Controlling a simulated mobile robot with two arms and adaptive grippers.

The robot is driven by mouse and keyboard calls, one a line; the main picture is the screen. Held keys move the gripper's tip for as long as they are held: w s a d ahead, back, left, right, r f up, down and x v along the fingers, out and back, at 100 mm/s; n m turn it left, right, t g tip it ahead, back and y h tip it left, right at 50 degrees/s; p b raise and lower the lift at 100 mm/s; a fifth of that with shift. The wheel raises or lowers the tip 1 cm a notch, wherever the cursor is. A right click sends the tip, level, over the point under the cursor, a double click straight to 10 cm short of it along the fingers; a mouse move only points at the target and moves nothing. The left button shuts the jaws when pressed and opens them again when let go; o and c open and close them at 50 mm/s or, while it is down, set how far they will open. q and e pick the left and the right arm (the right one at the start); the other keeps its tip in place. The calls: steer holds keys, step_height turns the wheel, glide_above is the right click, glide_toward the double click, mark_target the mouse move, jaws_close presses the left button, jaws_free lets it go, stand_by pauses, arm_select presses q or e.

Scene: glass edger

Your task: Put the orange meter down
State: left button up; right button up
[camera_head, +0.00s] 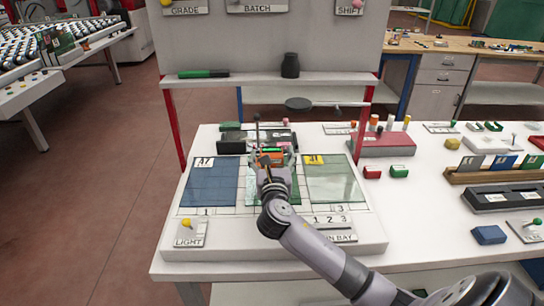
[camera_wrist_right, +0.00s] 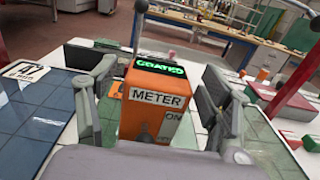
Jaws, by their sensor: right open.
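The orange meter (camera_wrist_right: 157,103) stands upright between the fingers of my right gripper (camera_wrist_right: 155,85) in the wrist view. Its lit green display reads COATED and its front is labelled METER and ON. The fingers are spread, with a gap visible on both sides of the meter. In the head view my right gripper (camera_head: 272,165) is over the far part of the middle green pane (camera_head: 284,192) and partly hides the meter (camera_head: 268,157). The meter's base is hidden, so I cannot tell exactly what it touches. My left gripper is not in view.
A blue pane (camera_head: 209,186) tagged A7 lies left, and a pale green pane (camera_head: 335,183) with a yellow tag lies right. Red posts (camera_head: 174,125) carry a shelf (camera_head: 245,80) above the board's far side. A red block (camera_head: 382,144) stands to the right.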

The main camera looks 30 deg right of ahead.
steer(key=shift+r, duration=0.2)
steer(key=v, duration=1.2)
steer(key=shift+s+b, duration=0.1)
steer(key=shift+b, duration=0.3)
steer(key=shift+f, duration=0.1)
